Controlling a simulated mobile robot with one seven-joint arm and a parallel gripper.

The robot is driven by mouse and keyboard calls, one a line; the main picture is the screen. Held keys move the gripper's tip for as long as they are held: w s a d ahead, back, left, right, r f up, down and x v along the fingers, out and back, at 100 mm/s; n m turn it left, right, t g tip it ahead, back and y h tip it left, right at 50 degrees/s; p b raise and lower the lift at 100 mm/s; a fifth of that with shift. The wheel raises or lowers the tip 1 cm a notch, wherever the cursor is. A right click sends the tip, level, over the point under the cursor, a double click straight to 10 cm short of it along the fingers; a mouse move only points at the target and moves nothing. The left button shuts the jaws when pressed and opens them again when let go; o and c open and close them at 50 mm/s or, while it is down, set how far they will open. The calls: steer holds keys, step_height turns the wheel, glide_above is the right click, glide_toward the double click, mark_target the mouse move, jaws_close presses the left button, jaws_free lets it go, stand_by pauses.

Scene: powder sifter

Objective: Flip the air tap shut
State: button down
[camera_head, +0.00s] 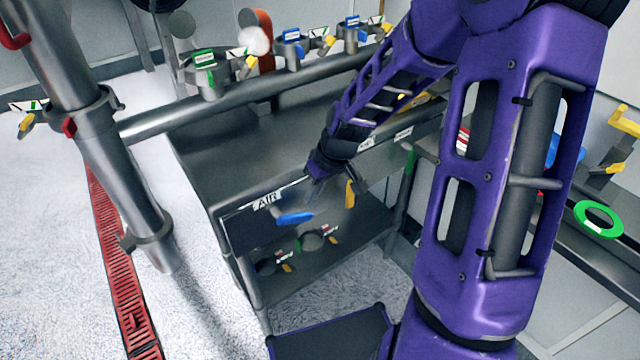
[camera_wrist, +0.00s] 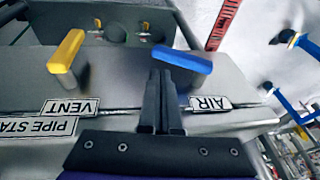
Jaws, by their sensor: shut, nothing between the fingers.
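The air tap has a blue lever handle (camera_head: 295,218) on the front panel below the AIR label (camera_head: 267,201). In the wrist view the blue handle (camera_wrist: 184,61) lies across the picture just beyond my fingertips, with the AIR label (camera_wrist: 208,103) to its right. My gripper (camera_head: 314,188) is shut and empty, its fingers (camera_wrist: 161,76) pointing at the near end of the blue handle. Whether the fingertips touch the handle I cannot tell. The yellow vent handle (camera_head: 349,194) stands right of my gripper; it also shows in the wrist view (camera_wrist: 66,50).
Pipe stand labels sit on the panel edge, including VENT (camera_wrist: 70,107). A shelf (camera_head: 330,258) below holds cups with yellow-handled clips. A thick steel pipe (camera_head: 105,150) stands at left, beside a red floor grate (camera_head: 112,250). A green ring (camera_head: 598,218) lies at right.

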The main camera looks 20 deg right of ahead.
steer(key=shift+s+a+f+b, duration=0.15)
steer(key=shift+a+f, duration=0.2)
steer(key=shift+f, duration=0.3)
steer(key=shift+s+a+f+b, duration=0.15)
steer(key=shift+a+f, duration=0.15)
steer(key=shift+f, duration=0.3)
